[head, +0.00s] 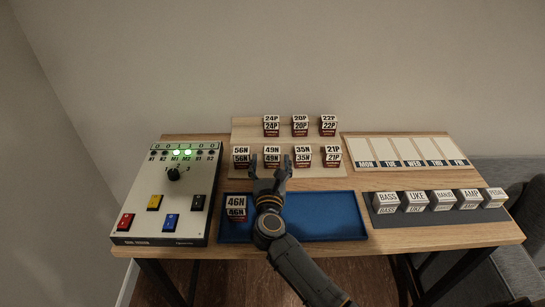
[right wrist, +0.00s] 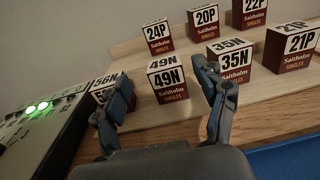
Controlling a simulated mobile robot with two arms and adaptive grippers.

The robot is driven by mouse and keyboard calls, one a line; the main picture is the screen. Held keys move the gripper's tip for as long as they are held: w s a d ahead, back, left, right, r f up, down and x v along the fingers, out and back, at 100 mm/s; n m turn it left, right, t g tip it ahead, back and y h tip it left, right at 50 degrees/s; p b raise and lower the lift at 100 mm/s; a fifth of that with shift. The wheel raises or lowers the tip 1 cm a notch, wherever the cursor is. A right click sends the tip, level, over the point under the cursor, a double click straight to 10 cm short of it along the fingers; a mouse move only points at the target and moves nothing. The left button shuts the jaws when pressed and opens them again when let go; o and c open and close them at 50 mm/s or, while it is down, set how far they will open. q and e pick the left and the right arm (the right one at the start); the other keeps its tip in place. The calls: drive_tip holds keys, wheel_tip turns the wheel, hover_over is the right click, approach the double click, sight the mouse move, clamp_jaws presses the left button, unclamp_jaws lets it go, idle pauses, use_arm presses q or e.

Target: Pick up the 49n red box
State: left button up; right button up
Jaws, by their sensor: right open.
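The 49N red box (head: 272,155), with a white upper part and a dark red lower part, stands on the wooden stepped rack (head: 330,171), on the lower level between the 56N box (head: 241,156) and the 35N box (head: 303,156). My right gripper (head: 271,165) is open and just in front of it. In the right wrist view the 49N box (right wrist: 168,80) shows beyond and between the open fingers (right wrist: 165,95), apart from them. The left finger partly covers the 56N box, and the right finger is close to the 35N box (right wrist: 232,62). My left gripper is not in view.
The 24P (head: 272,126), 20P (head: 300,126) and 22P boxes (head: 329,126) stand on the rack's back level. A blue tray (head: 325,215) holds a 46N box (head: 236,208) at left. A control panel (head: 146,197) stands at left, a dark holder with white blocks (head: 442,201) at right.

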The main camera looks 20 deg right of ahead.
sight(272, 149)
drive_tip(key=x, duration=0.5)
drive_tip(key=shift+w+d+f, duration=0.3)
drive_tip(key=shift+f, duration=0.05)
drive_tip(key=c, duration=1.2)
drive_tip(key=shift+r, duration=0.1)
drive_tip(key=shift+c, duration=0.8)
drive_tip(key=shift+r, duration=0.1)
